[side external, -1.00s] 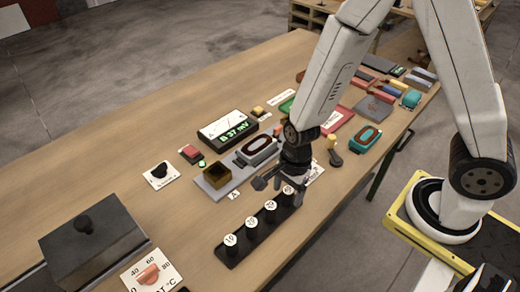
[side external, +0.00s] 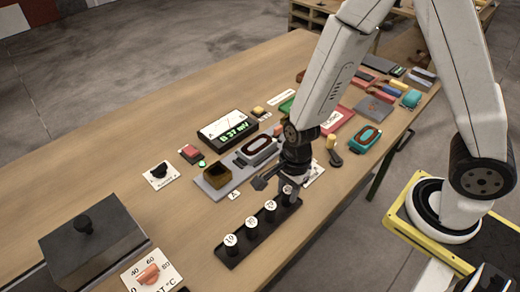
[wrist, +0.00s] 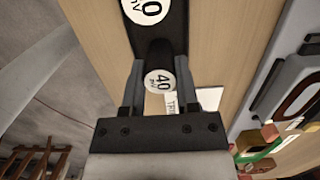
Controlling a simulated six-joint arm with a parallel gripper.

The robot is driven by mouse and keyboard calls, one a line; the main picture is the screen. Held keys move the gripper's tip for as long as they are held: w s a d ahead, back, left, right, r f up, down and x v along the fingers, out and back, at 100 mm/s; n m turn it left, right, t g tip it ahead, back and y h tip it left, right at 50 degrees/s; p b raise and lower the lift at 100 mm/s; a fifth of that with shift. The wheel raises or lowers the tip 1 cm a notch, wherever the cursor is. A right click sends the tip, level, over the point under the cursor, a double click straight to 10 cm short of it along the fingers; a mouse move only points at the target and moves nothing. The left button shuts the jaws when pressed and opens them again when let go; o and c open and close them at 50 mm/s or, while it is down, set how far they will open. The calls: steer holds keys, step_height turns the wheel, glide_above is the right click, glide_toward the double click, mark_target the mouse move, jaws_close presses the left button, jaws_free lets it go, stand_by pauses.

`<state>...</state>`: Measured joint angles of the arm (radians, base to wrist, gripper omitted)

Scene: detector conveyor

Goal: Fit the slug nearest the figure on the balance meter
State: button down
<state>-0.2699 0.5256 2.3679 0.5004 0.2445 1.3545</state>
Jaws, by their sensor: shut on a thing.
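My gripper (side external: 287,187) is shut on the dark cylindrical slug labelled 40 (wrist: 160,72), at the right end of the black slug rack (side external: 222,254). In the wrist view a finger sits on each side of it. I cannot tell whether it is lifted off the rack. Three other slugs with white round tops stand in the rack; the leftmost slug (side external: 231,241) appears to read 10. The balance meter (side external: 231,130) shows green figures that look like 37 mV, slightly blurred. A grey base (side external: 210,187) beside it carries an open brown square holder (side external: 216,174) and a dark oval coil (side external: 257,148).
A red button (side external: 191,152) and a knob on a white card (side external: 160,173) lie left of the meter. A dark lidded box (side external: 93,240) and a temperature dial (side external: 150,273) stand at the front left. Several coloured blocks crowd the back right. The left back of the table is clear.

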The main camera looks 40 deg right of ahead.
mark_target(288, 190)
steer(key=shift+r, duration=0.15)
steer(key=shift+r, duration=4.85)
steer(key=w+d+r+m, duration=0.1)
steer(key=d+m, duration=0.2)
steer(key=d, duration=0.3)
steer(key=w+d+r+m, duration=0.1)
steer(key=d+r+m, duration=0.1)
steer(key=d, duration=0.5)
steer(key=w+d+r+m+t, duration=0.1)
steer(key=d+m, duration=0.3)
steer(key=d, duration=0.2)
steer(key=shift+w+d+r, duration=0.3)
steer(key=shift+w, duration=0.1)
steer(key=shift+w, duration=0.15)
